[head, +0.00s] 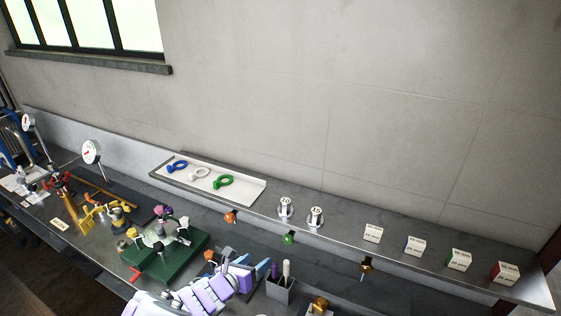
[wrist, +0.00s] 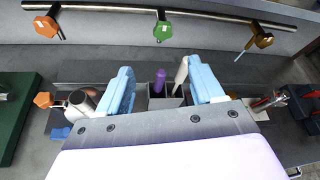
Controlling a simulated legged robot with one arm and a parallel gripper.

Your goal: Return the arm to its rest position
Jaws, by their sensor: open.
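My gripper (wrist: 162,86) has its two light-blue fingers spread apart in the wrist view, with nothing held between them. Beyond the fingers is a dark grey holder (wrist: 163,103) with a purple-handled item (wrist: 159,80) and a pale-handled item (wrist: 181,75) upright in it. I cannot tell whether the fingers touch the holder. In the head view my purple and white arm (head: 207,292) reaches up from the bottom edge over the bench, and the holder (head: 279,290) stands just right of its end.
A green base (head: 165,262) with fittings stands left of my arm. Orange (wrist: 46,26), green (wrist: 162,31) and brass (wrist: 262,40) hexagonal pieces hang from a rail. The wall shelf holds a white tray (head: 257,192) with three rings, two small silver pieces and several boxes (head: 459,260).

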